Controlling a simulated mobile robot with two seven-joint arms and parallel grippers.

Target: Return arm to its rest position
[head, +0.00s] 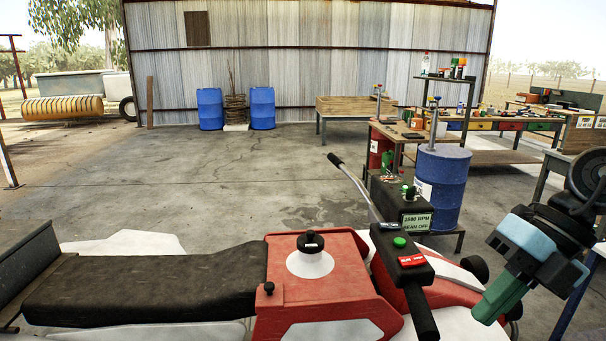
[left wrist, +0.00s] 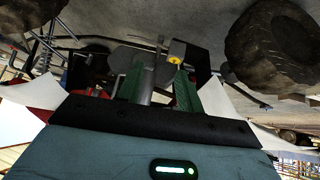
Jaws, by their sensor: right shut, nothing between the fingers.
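My right gripper (head: 500,298) is at the lower right of the head view, with a teal body and green fingers pointing down and left. Its fingers are shut with nothing between them. It is just right of the red quad bike's handlebar grip (head: 422,312). My left gripper (left wrist: 160,88) shows only in the left wrist view. Its two green fingers stand apart, with a grey post-like part seen behind the gap. I see nothing clearly held. The left arm is out of the head view.
The red quad bike (head: 343,278) with its black seat (head: 150,283) fills the foreground. A blue drum (head: 443,186) and a workbench stand beyond it at the right. Large tyres (left wrist: 275,45) show in the left wrist view. The concrete floor (head: 230,170) behind the bike is open.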

